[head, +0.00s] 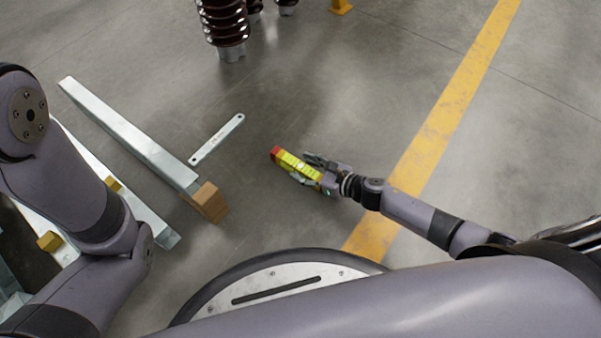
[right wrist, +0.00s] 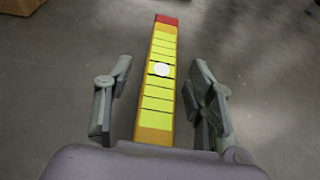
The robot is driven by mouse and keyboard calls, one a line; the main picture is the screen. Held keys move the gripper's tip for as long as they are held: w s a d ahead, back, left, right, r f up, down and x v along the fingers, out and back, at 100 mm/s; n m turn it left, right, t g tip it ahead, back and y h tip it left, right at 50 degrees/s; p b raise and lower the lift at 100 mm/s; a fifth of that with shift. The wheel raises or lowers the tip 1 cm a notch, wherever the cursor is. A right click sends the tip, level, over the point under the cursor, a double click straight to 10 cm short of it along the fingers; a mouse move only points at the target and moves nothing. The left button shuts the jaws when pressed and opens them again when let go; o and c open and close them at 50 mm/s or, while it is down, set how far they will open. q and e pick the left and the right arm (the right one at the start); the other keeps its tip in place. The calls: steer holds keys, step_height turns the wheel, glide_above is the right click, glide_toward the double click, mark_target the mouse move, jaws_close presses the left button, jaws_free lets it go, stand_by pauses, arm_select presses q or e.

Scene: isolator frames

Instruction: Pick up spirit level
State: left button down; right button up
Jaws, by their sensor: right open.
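The spirit level (head: 283,158) is a yellow bar with orange edges and a red end, on or close to the grey floor in the head view. In the right wrist view the spirit level (right wrist: 160,85) lies lengthwise between the fingers, red end pointing away, with a white round spot near its middle. My right gripper (head: 302,168) is around the level with its fingers apart. In the right wrist view the right gripper (right wrist: 163,75) shows a gap on each side of the level. My left arm is at the left of the head view; its gripper is out of view.
A long metal beam (head: 125,130) ends at a wooden block (head: 209,203). A flat grey bar (head: 217,139) lies nearby. A dark ribbed insulator (head: 224,24) stands at the back. A yellow floor stripe (head: 440,122) runs on the right. Floor around the level is clear.

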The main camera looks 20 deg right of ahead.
steer(key=shift+w+a+f, duration=0.1)
steer(key=shift+w, duration=0.1)
steer(key=shift+c, duration=0.4)
jaws_close()
